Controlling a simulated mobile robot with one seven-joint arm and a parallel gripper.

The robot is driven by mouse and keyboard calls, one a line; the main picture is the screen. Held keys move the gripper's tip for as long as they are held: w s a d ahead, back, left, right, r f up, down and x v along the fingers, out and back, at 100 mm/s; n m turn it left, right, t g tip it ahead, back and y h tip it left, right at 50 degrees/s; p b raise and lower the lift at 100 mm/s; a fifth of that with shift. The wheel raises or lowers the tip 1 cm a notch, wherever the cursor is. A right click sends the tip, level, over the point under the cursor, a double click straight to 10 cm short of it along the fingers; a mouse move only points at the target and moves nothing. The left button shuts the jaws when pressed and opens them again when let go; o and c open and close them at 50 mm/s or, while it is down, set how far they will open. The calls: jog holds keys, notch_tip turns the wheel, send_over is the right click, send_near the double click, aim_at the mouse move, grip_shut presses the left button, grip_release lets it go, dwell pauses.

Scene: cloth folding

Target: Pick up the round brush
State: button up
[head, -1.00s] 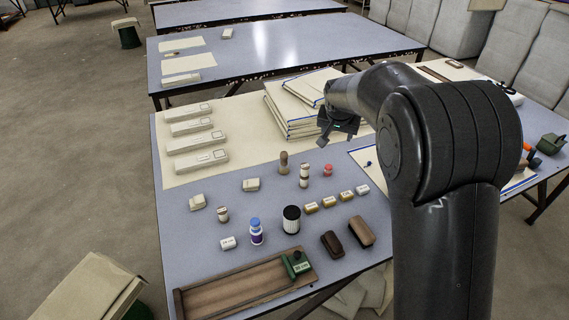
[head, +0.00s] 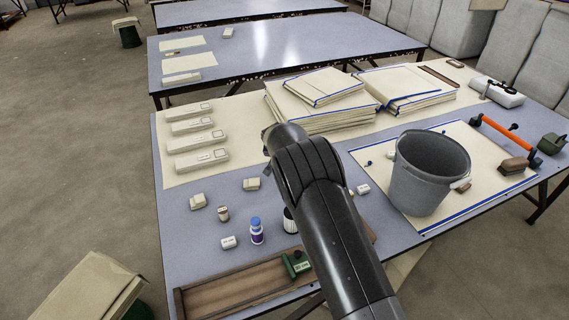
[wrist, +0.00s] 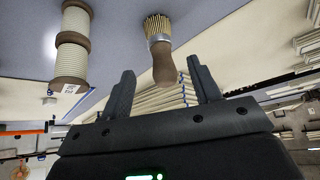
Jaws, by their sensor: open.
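The round brush (wrist: 163,58) shows in the wrist view, with pale bristles, a metal band and a brown wooden handle. Its handle end points toward my gripper (wrist: 161,66). My gripper is open, with one finger on each side of the handle in the picture. I cannot tell whether the handle is fully between the fingers, and no contact is visible. In the head view my arm hides the brush and the gripper's fingers.
A wound spool (wrist: 73,45) stands beside the brush. In the head view, a grey bucket (head: 428,175) stands right of my arm. Stacked cloth-bound books (head: 320,100) lie behind.

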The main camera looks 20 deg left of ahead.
jog(key=shift+s+x, duration=0.15)
jog(key=shift+x, duration=1.4)
jog(key=shift+s+x, duration=0.1)
jog(key=shift+x, duration=1.4)
jog(key=shift+f, duration=0.2)
jog(key=c, duration=1.1)
